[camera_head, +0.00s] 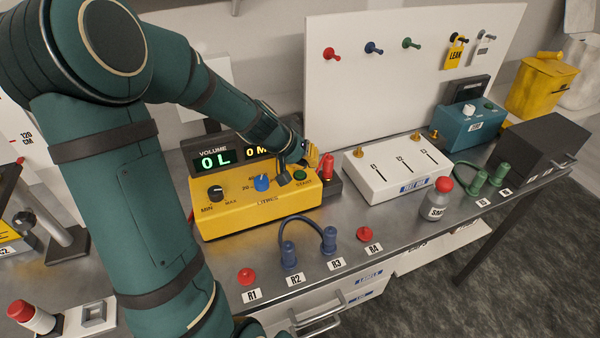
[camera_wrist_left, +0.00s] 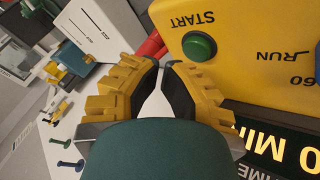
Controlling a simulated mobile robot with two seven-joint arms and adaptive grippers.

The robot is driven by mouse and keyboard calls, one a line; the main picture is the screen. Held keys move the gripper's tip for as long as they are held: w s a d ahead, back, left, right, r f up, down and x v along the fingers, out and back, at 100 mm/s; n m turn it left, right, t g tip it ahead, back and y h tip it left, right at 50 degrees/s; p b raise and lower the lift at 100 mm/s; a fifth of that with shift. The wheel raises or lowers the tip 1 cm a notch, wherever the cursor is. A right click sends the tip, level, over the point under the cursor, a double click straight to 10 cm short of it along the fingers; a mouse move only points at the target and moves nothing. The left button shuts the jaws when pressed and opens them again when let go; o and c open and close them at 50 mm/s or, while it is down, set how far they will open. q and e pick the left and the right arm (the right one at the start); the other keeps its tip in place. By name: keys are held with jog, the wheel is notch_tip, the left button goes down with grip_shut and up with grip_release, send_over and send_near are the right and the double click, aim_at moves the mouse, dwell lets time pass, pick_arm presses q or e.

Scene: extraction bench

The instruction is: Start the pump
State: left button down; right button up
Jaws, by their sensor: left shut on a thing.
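The yellow pump box (camera_head: 262,208) stands on the bench, with a black MIN–MAX knob (camera_head: 216,193), a blue selector knob (camera_head: 262,183) and a green START button (camera_head: 300,175). Behind it, a display (camera_head: 216,160) reads 0 L, with a second reading partly hidden by my arm. My left gripper (camera_head: 312,156) is above the pump's back right corner, near red plugs (camera_head: 328,167). In the left wrist view the START button (camera_wrist_left: 199,46) lies to the right of my converged yellow fingers (camera_wrist_left: 164,68), apart from them. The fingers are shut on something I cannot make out. My right gripper is out of view.
A blue hose (camera_head: 308,228) joins R2 and R3 at the bench front; red caps sit at R1 (camera_head: 246,276) and R4 (camera_head: 364,234). A red-capped bottle (camera_head: 437,205) stands further right. A white pegboard (camera_head: 400,75) rises behind.

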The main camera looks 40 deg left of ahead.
pick_arm(q)
jog(key=shift+f, duration=0.1)
dwell(0.8)
jog(key=shift+f+b, duration=0.35)
jog(key=shift+b, duration=0.3)
jog(key=shift+f+b, duration=0.4)
jog(key=shift+b, duration=0.1)
dwell(0.5)
jog(key=shift+r, duration=0.15)
jog(key=shift+r+p, duration=0.6)
jog(key=shift+r, duration=0.1)
jog(key=shift+r+p, duration=2)
jog(key=shift+r, duration=0.5)
